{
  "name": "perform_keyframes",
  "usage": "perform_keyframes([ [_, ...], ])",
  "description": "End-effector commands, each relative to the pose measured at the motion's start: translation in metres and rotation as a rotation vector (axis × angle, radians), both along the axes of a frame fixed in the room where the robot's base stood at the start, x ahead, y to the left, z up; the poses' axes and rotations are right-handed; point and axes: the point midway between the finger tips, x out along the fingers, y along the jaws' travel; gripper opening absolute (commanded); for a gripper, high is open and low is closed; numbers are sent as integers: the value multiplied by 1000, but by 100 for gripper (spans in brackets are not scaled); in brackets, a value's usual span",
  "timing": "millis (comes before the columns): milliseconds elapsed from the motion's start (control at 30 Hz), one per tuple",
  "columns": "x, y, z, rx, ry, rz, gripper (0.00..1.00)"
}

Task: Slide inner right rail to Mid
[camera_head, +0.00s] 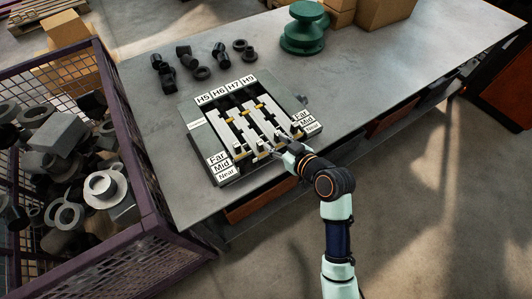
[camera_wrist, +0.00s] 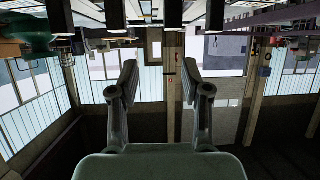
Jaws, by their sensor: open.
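The rail fixture (camera_head: 228,172) lies on the grey bench, with pale parallel rails under the labels H5, H6, H7 and H9 and Far, Mid and Near labels at both sides. The inner right rail (camera_head: 263,121) appears to be the one under H7; its exact position along the scale is too small to tell. My gripper (camera_head: 275,149) is at the near, right part of the fixture, close to the rails' near ends. In the wrist view my gripper (camera_wrist: 158,78) has its fingers apart with nothing between them. Dark blocks (camera_wrist: 115,16) show upside down along the top edge; contact is not visible.
Several dark machined parts (camera_head: 202,73) stand on the bench behind the fixture. A green part (camera_head: 303,30) and cardboard boxes (camera_head: 383,12) are at the back. A purple mesh crate (camera_head: 128,125) full of metal parts is at the left. The bench right of the fixture (camera_head: 400,65) is clear.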

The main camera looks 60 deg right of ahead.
Motion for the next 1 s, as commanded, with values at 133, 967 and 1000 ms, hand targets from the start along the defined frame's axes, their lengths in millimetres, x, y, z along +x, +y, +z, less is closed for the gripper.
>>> perform_keyframes([
  [133,-35,-41,-36,0,-27,-79,48],
  [967,26,-79,-63,-2,-29,-84,48],
  [1000,26,-79,-63,-2,-29,-84,48],
])
